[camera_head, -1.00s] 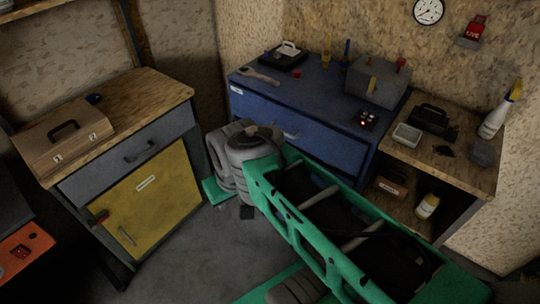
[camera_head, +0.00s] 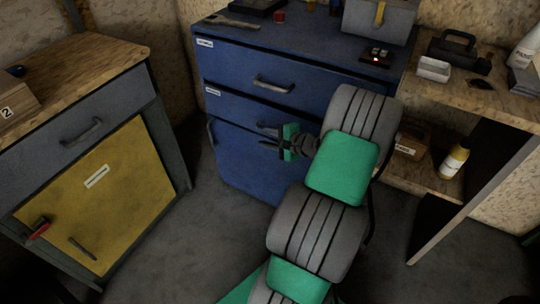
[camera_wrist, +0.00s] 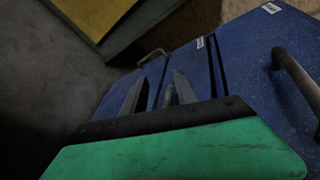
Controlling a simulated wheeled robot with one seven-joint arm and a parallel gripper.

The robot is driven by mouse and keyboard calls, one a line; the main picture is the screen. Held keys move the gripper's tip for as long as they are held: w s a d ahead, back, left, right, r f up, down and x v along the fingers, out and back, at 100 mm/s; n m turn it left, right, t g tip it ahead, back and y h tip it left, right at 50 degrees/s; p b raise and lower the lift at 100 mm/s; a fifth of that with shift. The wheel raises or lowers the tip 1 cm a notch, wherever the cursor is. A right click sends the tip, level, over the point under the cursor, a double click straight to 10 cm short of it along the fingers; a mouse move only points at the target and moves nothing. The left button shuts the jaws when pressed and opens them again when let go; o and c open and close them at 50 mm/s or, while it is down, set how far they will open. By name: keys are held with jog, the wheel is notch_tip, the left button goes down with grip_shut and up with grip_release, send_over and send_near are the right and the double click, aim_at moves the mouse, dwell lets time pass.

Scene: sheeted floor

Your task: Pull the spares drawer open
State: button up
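The blue cabinet (camera_head: 228,62) has a wide upper drawer (camera_head: 300,92), a narrower drawer (camera_head: 235,104) below it and a door (camera_head: 235,160) at the bottom. Both drawers bear small white labels too small to read, so I cannot tell which says spares. The upper drawer's grey bar handle (camera_head: 273,85) is clear of my gripper. My gripper (camera_head: 263,134) is at the narrower drawer's front, its fingers apart. In the wrist view, a grey handle (camera_wrist: 168,95) shows between the open fingers, partly hidden by my gripper. I cannot tell whether they touch it.
A wooden-topped bench with a yellow door (camera_head: 90,190) and a grey drawer (camera_head: 75,130) stands at left. A shelf unit (camera_head: 470,95) with a yellow bottle (camera_head: 454,161) stands at right. Grey floor (camera_head: 185,245) is free between bench and cabinet.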

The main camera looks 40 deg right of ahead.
jog(key=s+d+f+m+t+h+b, duration=0.1)
jog(key=s+d+f+m+t+h, duration=0.1)
jog(key=s+d+f+m, duration=0.3)
jog(key=shift+n, duration=0.5)
jog(key=w, duration=0.2)
jog(key=w+b, duration=0.1)
jog(key=w, duration=0.5)
jog(key=shift+d+r, duration=0.3)
jog(key=shift+d, duration=0.1)
jog(key=shift+w+b, duration=0.3)
jog(key=shift+w, duration=0.25)
jog(key=shift+c, duration=0.4)
grip_shut()
